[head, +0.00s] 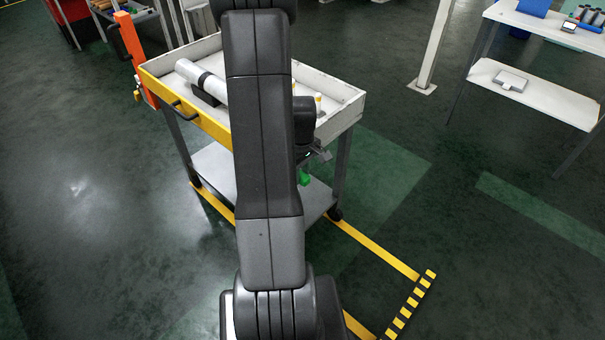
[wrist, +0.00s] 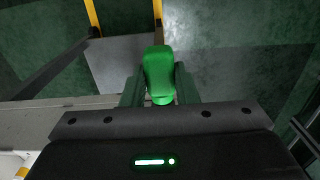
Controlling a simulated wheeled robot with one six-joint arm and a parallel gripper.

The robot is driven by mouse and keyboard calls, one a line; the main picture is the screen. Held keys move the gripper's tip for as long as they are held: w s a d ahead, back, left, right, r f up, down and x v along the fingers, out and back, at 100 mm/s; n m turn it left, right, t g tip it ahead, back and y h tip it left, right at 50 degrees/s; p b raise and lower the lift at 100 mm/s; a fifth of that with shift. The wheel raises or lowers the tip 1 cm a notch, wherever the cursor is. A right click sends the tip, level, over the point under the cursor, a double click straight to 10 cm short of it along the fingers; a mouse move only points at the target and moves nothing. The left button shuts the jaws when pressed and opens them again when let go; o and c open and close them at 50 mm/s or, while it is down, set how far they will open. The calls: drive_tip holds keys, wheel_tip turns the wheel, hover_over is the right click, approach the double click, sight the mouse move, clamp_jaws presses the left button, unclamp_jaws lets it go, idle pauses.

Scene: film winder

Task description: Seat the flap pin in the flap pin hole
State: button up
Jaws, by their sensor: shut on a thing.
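My gripper (wrist: 159,88) is shut on a green pin with a rounded, thick handle (wrist: 159,68), which I take to be the flap pin. Its fingers stand on either side of the handle in the wrist view. In the head view my gripper (head: 318,156) is beside the right end of the cart, and the green pin (head: 304,178) shows just below it, outside the tray wall. The pin's far end is hidden. I cannot make out the flap pin hole in either view; my arm covers much of the cart.
The cart (head: 190,118) has a yellow front wall, a lower shelf (head: 213,166) and wheels. A white roll (head: 202,78) lies in its tray. An orange post (head: 134,52) stands at its left. A white shelf table (head: 535,97) is at the right.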

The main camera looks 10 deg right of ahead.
drive_tip(key=shift+w+a, duration=0.1)
drive_tip(key=shift+w, duration=0.05)
drive_tip(key=o, duration=1.1)
wheel_tip(320, 180, up, 14)
drive_tip(key=shift+f, duration=0.1)
